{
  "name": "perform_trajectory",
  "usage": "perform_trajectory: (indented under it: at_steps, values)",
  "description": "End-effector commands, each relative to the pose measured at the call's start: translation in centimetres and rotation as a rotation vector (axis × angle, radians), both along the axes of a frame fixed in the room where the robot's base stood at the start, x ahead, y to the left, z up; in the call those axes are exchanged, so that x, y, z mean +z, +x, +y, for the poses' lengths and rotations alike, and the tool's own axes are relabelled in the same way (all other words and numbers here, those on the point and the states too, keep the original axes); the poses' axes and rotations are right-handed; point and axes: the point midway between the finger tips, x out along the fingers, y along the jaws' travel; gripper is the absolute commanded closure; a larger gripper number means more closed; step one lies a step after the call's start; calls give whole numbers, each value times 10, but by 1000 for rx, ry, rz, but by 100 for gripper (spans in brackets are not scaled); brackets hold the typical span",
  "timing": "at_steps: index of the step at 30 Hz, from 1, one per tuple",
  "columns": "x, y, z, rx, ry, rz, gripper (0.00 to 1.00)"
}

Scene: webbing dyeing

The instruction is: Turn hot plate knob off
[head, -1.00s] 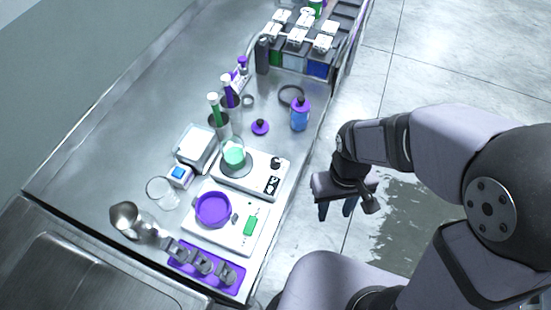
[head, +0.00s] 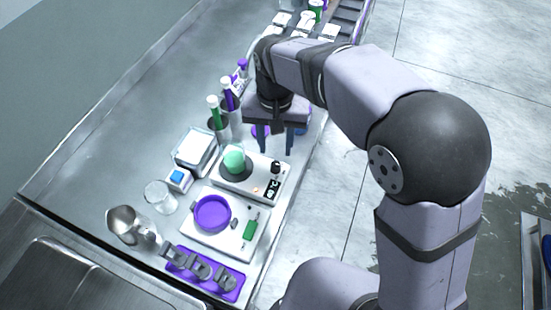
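The hot plate (head: 247,186) is a white unit on the steel bench with a round dark heating disc. A green beaker (head: 235,161) stands on the disc. Its black knob (head: 275,167) is on the right part of the panel, with a second dark control (head: 273,187) below it and a small orange light (head: 256,190) nearby. My gripper (head: 275,150) hangs above the far right part of the hot plate, fingers pointing down and apart. It is open and empty. Its fingertips are close to the knob in the picture; their height above it is hard to tell.
A white scale with a purple bowl (head: 212,212) stands nearer. A purple tray (head: 226,281) with grey weights is in front. A glass beaker (head: 160,195), a metal jug (head: 123,222) and tall cylinders (head: 214,112) stand left. The bench's left middle is clear.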

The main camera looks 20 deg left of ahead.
Motion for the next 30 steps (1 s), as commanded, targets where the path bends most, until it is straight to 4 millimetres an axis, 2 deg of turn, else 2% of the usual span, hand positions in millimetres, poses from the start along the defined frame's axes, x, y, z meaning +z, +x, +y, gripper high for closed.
perform_trajectory:
  at_steps: [8, 18, 24, 30]
  values:
    - [-20, -1, -1, 2, -3, 2, 62]
    - [-61, 0, -1, 3, -1, 2, 62]
    - [-72, -1, -1, 3, 0, 1, 62]
    - [-73, 0, 0, 3, 0, 0, 62]
